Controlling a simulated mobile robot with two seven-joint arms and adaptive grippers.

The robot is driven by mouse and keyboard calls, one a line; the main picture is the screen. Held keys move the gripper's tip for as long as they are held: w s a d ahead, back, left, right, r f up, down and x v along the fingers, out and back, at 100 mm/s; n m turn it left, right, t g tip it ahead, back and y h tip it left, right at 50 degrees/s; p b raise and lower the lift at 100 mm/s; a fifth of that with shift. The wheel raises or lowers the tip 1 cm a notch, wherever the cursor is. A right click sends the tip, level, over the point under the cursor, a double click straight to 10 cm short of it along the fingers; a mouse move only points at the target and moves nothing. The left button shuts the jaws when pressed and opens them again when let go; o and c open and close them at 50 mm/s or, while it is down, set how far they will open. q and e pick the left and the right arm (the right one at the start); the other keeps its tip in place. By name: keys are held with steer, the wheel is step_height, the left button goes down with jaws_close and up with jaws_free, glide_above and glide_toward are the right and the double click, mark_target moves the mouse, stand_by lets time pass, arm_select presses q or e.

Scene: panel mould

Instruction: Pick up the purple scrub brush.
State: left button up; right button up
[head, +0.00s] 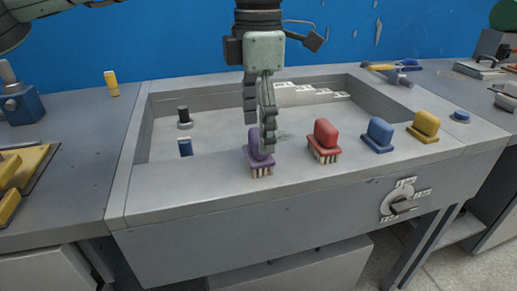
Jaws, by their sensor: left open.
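The purple scrub brush (256,160) stands bristles down on the front rim of the grey panel mould (190,197), the leftmost of several brushes in a row. My left gripper (261,136) points down from above, open and empty, with its fingers side by side close to the brush handle. One finger overlaps the right part of the purple handle in the picture. I cannot tell whether it touches. My right gripper is not in view.
A red brush (325,142) stands close on the right, then a blue brush (377,135) and a yellow brush (424,126). A black-topped cylinder (183,116) and a blue item (185,147) are inside the mould. The rim left of the purple brush is clear.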

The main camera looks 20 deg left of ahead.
arm_select(q)
steer(key=shift+f, duration=0.95)
steer(key=c, duration=1.2)
steer(key=shift+w, duration=0.1)
steer(key=shift+c, duration=0.4)
steer(key=shift+r, duration=0.15)
